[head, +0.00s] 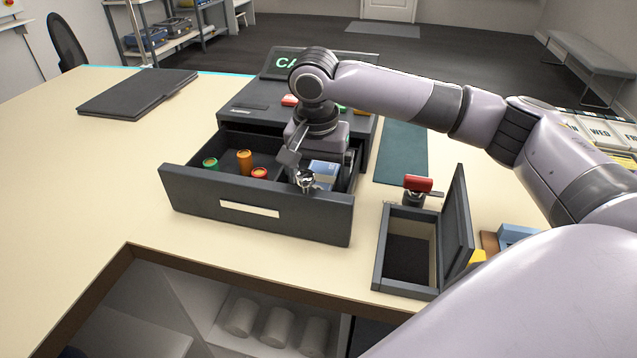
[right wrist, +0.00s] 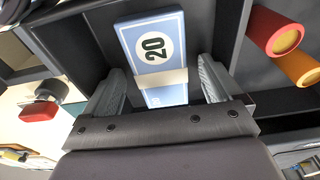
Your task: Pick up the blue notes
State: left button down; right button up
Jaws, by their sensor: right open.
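The blue notes (head: 323,171) lie in the right part of the open drawer (head: 252,208) of a dark cash register. In the right wrist view the blue notes (right wrist: 152,45) are a banded bundle marked 20, with a pale band around it. My right gripper (head: 300,170) is over the drawer. In the right wrist view my right gripper (right wrist: 158,85) is open, with one finger on each side of the bundle's near part. I cannot tell how deep the fingers reach. My left gripper is not in view.
Coloured coin rolls, one of them orange (head: 244,162), stand in the drawer left of the notes. An open dark box (head: 408,250) with a raised lid stands right of the drawer, with a red-topped stamp (head: 417,184) behind it. The counter's left side is mostly clear.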

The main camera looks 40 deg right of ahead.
jog(key=c, duration=1.2)
jog(key=shift+o, duration=0.2)
notch_tip(320, 180, up, 11)
notch_tip(320, 180, up, 12)
jog(key=p, duration=0.5)
send_over(318, 181)
jog(key=shift+r, duration=1)
